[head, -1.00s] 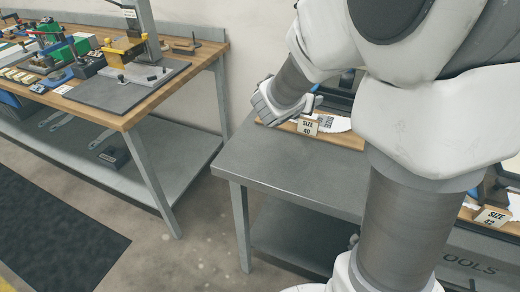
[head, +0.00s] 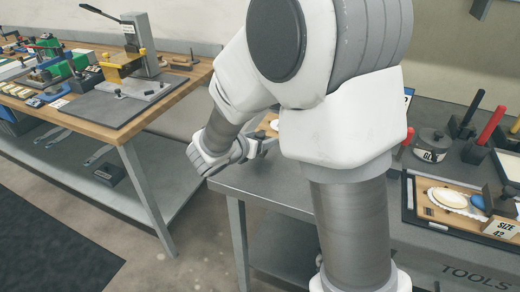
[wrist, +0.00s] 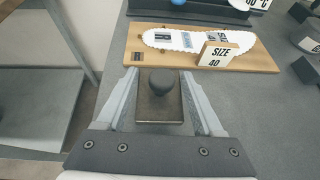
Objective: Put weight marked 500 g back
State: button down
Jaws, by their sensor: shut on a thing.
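My gripper (wrist: 159,84) is shut on a dark block-shaped weight (wrist: 160,110) with a round black knob on top, seen between the two fingers in the wrist view. No marking on the weight can be read. The weight is over the grey table top (wrist: 270,115), in front of the wooden board with the SIZE 40 card; I cannot tell how high it is. In the head view my gripper (head: 262,146) is above the left end of the grey table (head: 270,185), and the weight is too small to make out there.
The wooden board (wrist: 264,63) carries a white insole (wrist: 165,40) and the SIZE 40 card (wrist: 216,56). At right are a SIZE 42 tray (head: 412,210), a GLUE pot (head: 432,142) and red-handled tools (head: 490,125). A wooden workbench (head: 190,80) with fixtures stands left, across a floor gap.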

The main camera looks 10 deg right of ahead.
jog(key=shift+f+b, duration=0.45)
jog(key=shift+f, duration=1.05)
jog(key=shift+f, duration=0.1)
jog(key=shift+f, duration=0.15)
grip_release()
